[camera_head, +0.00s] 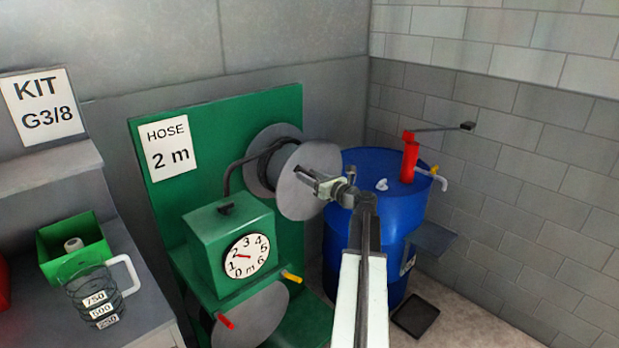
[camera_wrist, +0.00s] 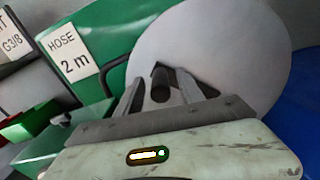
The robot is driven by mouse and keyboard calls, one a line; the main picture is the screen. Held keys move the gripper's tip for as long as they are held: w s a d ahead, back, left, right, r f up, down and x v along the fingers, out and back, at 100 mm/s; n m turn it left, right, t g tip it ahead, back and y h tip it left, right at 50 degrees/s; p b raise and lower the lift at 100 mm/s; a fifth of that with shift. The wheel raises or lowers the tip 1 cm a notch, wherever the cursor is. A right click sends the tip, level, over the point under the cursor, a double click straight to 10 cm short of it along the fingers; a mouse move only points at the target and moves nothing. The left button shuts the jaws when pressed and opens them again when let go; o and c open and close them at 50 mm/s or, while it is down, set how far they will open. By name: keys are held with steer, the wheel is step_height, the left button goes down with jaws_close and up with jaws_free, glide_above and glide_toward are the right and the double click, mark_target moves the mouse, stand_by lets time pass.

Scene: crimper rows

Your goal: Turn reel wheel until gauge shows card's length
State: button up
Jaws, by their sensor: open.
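The reel wheel (camera_head: 310,198) is a pale grey disc with dark hose wound behind it, on a green panel. It fills the upper wrist view (camera_wrist: 225,50). A dark handle peg (camera_wrist: 160,82) stands out from its face. My gripper (camera_head: 312,180) is at the wheel's face, open; in the wrist view (camera_wrist: 165,85) its fingers stand either side of the peg. I cannot tell whether they touch it. The white card (camera_head: 168,147) reads "HOSE 2 m". The round gauge (camera_head: 246,257), marked 0 to 6 m, has a red needle pointing left, between 1 and 2.
A blue drum (camera_head: 390,250) with a red pump (camera_head: 409,160) stands close right of the wheel. The green gauge box (camera_head: 215,235) is below left. Lower down are a red handle (camera_head: 225,321) and yellow handle (camera_head: 291,276). A jug (camera_head: 92,292) and green bin (camera_head: 62,262) stand left.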

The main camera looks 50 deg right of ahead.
steer(key=shift+c, duration=0.4)
jaws_close()
stand_by(0.9)
